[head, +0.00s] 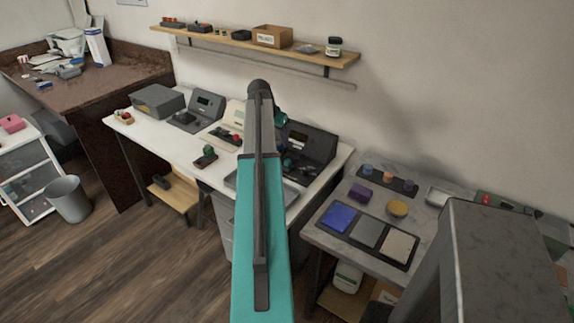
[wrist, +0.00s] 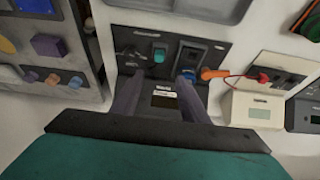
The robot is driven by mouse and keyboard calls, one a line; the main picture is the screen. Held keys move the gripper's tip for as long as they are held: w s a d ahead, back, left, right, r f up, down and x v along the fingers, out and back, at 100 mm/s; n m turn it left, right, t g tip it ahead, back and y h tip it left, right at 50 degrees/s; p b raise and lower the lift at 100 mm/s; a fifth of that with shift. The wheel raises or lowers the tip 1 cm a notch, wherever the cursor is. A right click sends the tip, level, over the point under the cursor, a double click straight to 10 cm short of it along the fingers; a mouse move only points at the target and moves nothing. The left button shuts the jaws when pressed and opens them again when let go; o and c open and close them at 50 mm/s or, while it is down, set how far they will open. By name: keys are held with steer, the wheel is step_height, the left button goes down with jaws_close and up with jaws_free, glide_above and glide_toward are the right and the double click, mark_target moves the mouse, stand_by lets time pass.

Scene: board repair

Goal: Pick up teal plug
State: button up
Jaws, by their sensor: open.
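The teal plug (wrist: 159,55) sits on the dark panel (wrist: 137,45) of a bench device in the wrist view. It also shows as a small green-teal spot (head: 288,162) just right of my arm in the head view. My gripper (wrist: 159,78) is open, with its two dark fingers apart and nothing between them. The plug appears beyond the fingertips, between their lines and a little left of the middle. The gap in height between fingers and plug is hard to judge. In the head view my arm hides the fingers and part of the device.
The side table holds a purple block (head: 360,192) and a tray with coloured pads (head: 367,235). A wall shelf (head: 230,42) runs above the bench.

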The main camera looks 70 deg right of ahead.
steer(key=shift+f, duration=0.1)
steer(key=p, duration=0.2)
glide_above(287, 160)
steer(key=a, duration=0.2)
step_height(287, 160, down, 8)
steer(key=shift+w+a, duration=0.15)
steer(key=shift+w, duration=0.2)
steer(key=shift+p+x, duration=1)
steer(key=shift+x, duration=1.5)
steer(key=shift+a+f, duration=0.1)
steer(key=shift+a, duration=0.1)
jaws_close()
